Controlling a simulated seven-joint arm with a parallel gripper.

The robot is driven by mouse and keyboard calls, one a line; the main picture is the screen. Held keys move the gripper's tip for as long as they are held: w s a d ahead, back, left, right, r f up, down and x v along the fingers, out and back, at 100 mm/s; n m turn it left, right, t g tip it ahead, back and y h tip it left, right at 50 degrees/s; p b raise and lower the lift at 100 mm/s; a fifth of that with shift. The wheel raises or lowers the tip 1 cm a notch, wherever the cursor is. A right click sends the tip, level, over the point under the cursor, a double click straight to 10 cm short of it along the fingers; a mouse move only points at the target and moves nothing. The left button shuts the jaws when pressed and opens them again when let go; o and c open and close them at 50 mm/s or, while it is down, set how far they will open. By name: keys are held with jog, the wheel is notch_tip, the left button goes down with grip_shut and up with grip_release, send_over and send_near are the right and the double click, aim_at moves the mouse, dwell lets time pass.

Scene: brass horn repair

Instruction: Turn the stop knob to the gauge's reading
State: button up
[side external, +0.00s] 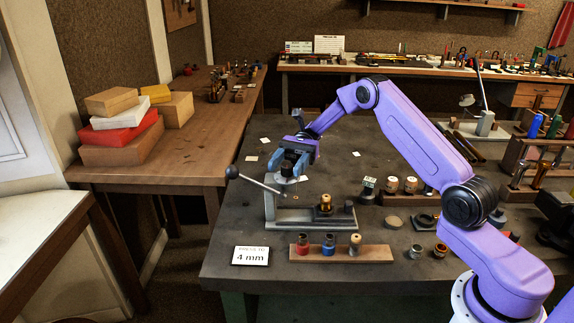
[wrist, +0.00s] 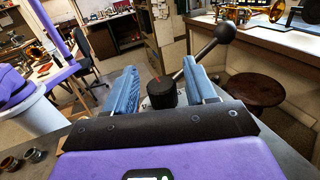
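The stop knob (wrist: 161,94) is a black round knob with a red mark on top, seen in the wrist view. My gripper (wrist: 159,80) has its two blue fingers spread on either side of the knob, with gaps visible. In the side view my gripper (side external: 291,163) is at the top of the small grey press (side external: 270,205), and a dark part shows below the fingers. A white card (side external: 250,256) at the table's front edge reads "4 mm", its upper line seemingly "PRESS TO". I cannot make out a gauge dial.
The press lever ends in a black ball (side external: 232,172), which rises close to the right finger in the wrist view (wrist: 225,33). A wooden strip (side external: 375,253) with several small fittings lies in front of the press. Clear tabletop lies left of the press.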

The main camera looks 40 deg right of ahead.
jog(key=shift+r, duration=0.1)
jog(key=shift+r, duration=0.3)
notch_tip(320, 180, up, 2)
jog(key=shift+r, duration=0.15)
jog(key=s+d+r, duration=0.1)
jog(key=s+r, duration=0.9)
jog(key=s, duration=0.4)
jog(key=shift+d, duration=0.2)
jog(key=shift+w, duration=0.1)
jog(key=m+t+h, duration=0.3)
jog(key=m+t, duration=0.2)
jog(key=t, duration=0.2)
send_near(287, 165)
jog(key=x, duration=1)
jog(key=shift+f, duration=0.2)
